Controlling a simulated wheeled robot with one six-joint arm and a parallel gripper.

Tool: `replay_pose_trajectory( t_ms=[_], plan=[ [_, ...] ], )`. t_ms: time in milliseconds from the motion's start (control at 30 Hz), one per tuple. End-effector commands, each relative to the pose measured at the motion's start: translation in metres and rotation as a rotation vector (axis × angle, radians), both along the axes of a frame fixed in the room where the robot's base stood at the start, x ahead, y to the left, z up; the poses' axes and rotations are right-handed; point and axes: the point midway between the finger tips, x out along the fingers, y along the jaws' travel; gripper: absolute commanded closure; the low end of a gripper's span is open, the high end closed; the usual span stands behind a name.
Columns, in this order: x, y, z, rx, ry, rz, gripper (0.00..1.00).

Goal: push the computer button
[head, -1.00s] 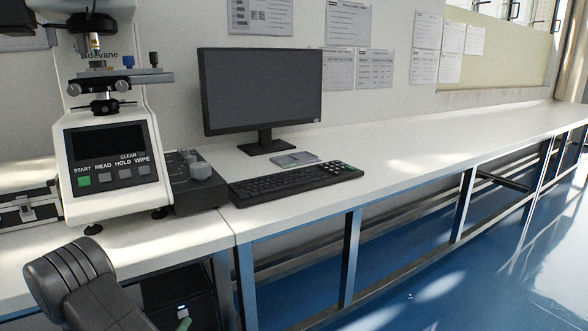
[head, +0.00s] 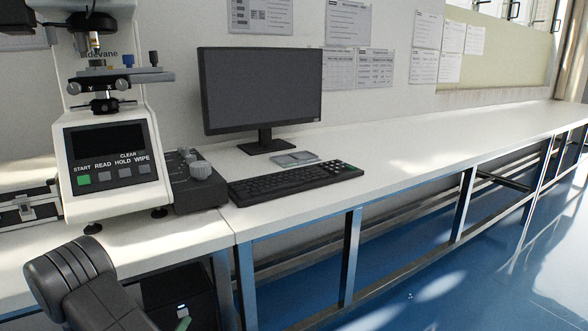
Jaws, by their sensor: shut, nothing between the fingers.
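The computer (head: 204,302) is a dark case under the bench at the lower left of the head view, mostly in shadow. A small pale lit spot (head: 182,307) shows on it, which looks like its button. My arm comes up from the bottom left and bends down out of the frame, in front of the bench's lower left part. My gripper is not clearly seen. A small green piece (head: 184,323) shows at the bottom edge just below the lit spot; I cannot tell what it is.
A hardness tester (head: 107,200) with a control box (head: 200,197) stands on the left bench. A monitor (head: 262,92), keyboard (head: 292,183) and small grey device (head: 294,158) are on the long white bench (head: 440,145). Metal bench legs (head: 350,258) stand right of the computer. The blue floor is clear.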

Motion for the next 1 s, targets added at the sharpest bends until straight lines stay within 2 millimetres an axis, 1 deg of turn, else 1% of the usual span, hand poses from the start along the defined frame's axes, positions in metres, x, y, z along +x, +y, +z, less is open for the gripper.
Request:
replay_pose_trajectory(
  t_ms=[233,1000],
  plan=[
    [0.0061,0.0034,-0.0013,0.001,0.000,-0.001,1.00],
    [0.0098,0.0058,-0.0007,0.001,0.000,-0.001,1.00]
  ],
)
